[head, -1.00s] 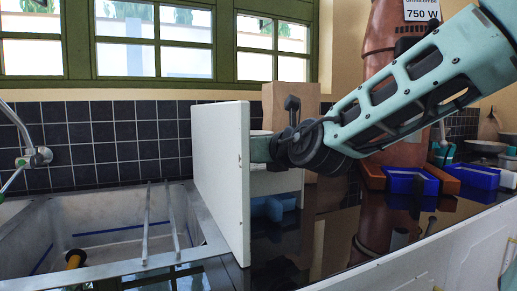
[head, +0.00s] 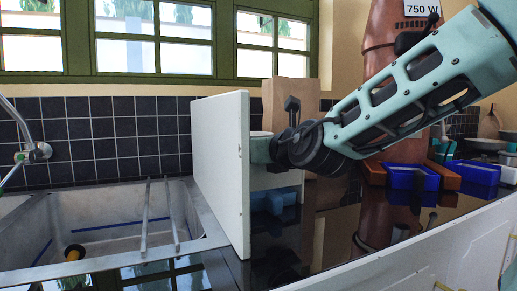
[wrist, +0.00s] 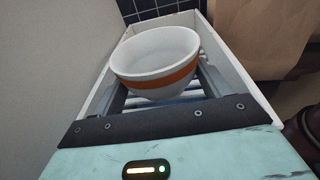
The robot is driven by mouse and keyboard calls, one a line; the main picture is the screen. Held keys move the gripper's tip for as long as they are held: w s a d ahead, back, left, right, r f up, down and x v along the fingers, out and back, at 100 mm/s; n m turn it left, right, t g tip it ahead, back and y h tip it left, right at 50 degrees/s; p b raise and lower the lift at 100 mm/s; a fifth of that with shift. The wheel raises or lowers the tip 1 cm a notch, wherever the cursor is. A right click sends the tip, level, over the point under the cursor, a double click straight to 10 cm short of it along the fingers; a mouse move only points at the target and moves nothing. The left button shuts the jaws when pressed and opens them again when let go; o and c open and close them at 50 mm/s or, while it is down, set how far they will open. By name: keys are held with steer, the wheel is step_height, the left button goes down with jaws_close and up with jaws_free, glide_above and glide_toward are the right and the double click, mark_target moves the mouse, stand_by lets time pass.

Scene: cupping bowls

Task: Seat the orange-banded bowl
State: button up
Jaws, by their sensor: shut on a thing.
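The orange-banded bowl (wrist: 155,62) is white with an orange stripe below its rim. In the wrist view it sits upright between the fingers of my gripper (wrist: 163,84), which is shut on it. Below the bowl, grey-blue slats show inside a white-walled holder (wrist: 250,93); whether the bowl touches them cannot be told. In the head view my gripper (head: 262,150) reaches behind the tall white panel (head: 222,170), which hides the fingers and most or all of the bowl.
A sink (head: 100,225) with two bars across it lies left of the panel. A brown bag-like thing (head: 289,93) stands behind the holder. Blue trays (head: 412,177) and a copper-coloured column (head: 390,60) stand to the right. A dark glossy counter (head: 330,225) lies in front, mostly clear.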

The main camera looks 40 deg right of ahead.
steer(key=shift+r+p, duration=0.65)
steer(key=shift+r, duration=0.3)
steer(key=o, duration=1.2)
steer(key=shift+o, duration=0.2)
steer(key=shift+f, duration=0.1)
